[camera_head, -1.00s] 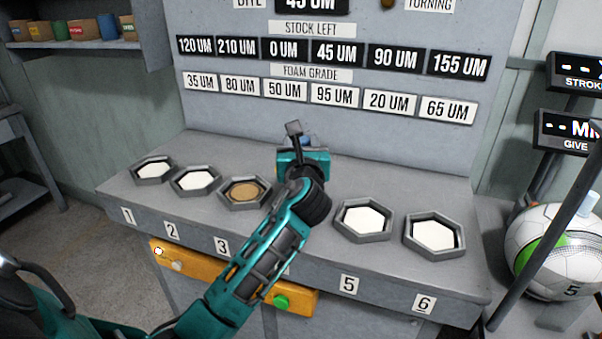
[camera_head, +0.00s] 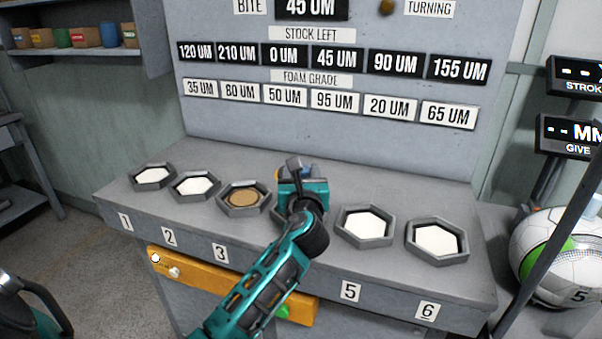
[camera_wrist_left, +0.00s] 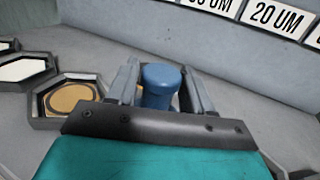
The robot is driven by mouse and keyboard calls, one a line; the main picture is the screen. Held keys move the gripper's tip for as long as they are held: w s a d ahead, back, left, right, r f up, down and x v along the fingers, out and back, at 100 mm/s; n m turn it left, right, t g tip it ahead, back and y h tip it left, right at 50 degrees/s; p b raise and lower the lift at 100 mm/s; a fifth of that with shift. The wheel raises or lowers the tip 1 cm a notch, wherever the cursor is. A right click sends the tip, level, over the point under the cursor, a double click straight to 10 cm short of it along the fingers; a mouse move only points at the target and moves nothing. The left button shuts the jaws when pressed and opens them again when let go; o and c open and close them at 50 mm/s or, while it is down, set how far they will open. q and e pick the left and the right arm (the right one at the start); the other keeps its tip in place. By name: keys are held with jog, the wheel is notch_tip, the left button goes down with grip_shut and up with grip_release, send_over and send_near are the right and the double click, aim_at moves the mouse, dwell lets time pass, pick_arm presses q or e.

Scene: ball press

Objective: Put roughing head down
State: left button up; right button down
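My left gripper (camera_head: 296,168) hangs over the fourth hexagonal tray, between the tray with the tan disc and the tray above label 5. In the left wrist view its two fingers (camera_wrist_left: 161,85) are closed around a blue round-topped piece, apparently the roughing head (camera_wrist_left: 160,84). The lower part of that piece is hidden behind the gripper body, so I cannot tell whether it touches anything. The fourth tray (camera_head: 279,214) is mostly hidden by my gripper and arm. The third tray (camera_head: 226,207) holds a tan disc (camera_head: 243,198).
White-filled trays above labels 1 (camera_head: 152,176), 2 (camera_head: 195,186), 5 (camera_head: 364,225) and 6 (camera_head: 437,240) line the grey bench (camera_head: 120,200). An upright board (camera_head: 330,125) with number plates stands behind. A yellow panel (camera_head: 215,277) is on the front. A ball (camera_head: 560,255) sits at right.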

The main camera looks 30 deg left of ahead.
pick_arm(q)
jog(key=o, duration=0.3)
jog(key=shift+o, duration=0.2)
jog(key=shift+r, duration=0.2)
jog(key=v, duration=1.2)
jog(key=shift+p, duration=0.4)
